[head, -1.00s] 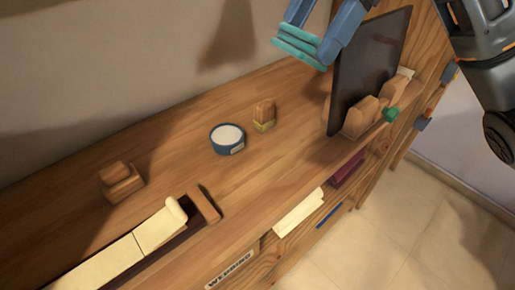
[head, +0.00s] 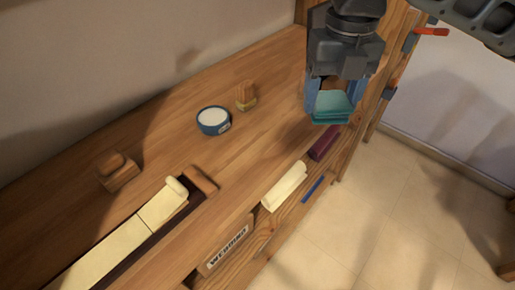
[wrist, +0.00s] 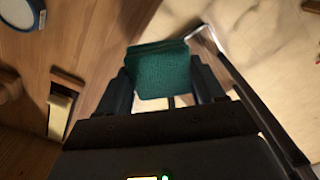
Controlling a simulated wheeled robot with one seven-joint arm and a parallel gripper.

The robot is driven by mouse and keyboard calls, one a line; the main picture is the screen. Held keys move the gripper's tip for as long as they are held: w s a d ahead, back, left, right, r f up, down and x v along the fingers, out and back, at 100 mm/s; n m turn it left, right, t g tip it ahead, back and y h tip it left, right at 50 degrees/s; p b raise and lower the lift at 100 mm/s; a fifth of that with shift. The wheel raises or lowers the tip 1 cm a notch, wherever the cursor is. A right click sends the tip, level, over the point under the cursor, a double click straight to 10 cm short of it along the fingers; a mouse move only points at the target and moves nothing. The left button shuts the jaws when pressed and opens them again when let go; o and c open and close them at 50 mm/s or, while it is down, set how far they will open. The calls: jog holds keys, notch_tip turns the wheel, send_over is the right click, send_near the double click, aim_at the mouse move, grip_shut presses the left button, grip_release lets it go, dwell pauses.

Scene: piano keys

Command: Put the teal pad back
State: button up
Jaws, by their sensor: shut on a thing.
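The teal pad (head: 332,108) is a flat, ribbed block held between the fingertips of my gripper (head: 333,100) in the head view. The gripper is shut on it, at the upper right of the wooden top, near its front edge. In the wrist view, the pad (wrist: 162,72) shows its dark green, textured face between the two dark fingers of my gripper (wrist: 163,88). My gripper and wrist hide what lies behind them in the head view. I cannot tell where the pad's own place is.
A blue bowl of white stuff (head: 213,120) and wooden blocks (head: 246,96) (head: 117,172) stand on the wooden top (head: 165,130). Cream keys (head: 120,242) lie at the lower left. A cream bar (head: 284,186) and a dark red bar (head: 324,143) line the front shelf. Floor (head: 400,210) lies clear.

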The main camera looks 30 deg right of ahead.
jog(key=p, duration=0.1)
send_over(263, 152)
notch_tip(263, 152, down, 7)
jog(key=shift+w, duration=0.1)
jog(key=shift+f, duration=1.95)
jog(key=shift+f, duration=0.1)
jog(key=o, duration=1)
notch_tip(263, 152, up, 12)
jog(key=shift+w, duration=0.1)
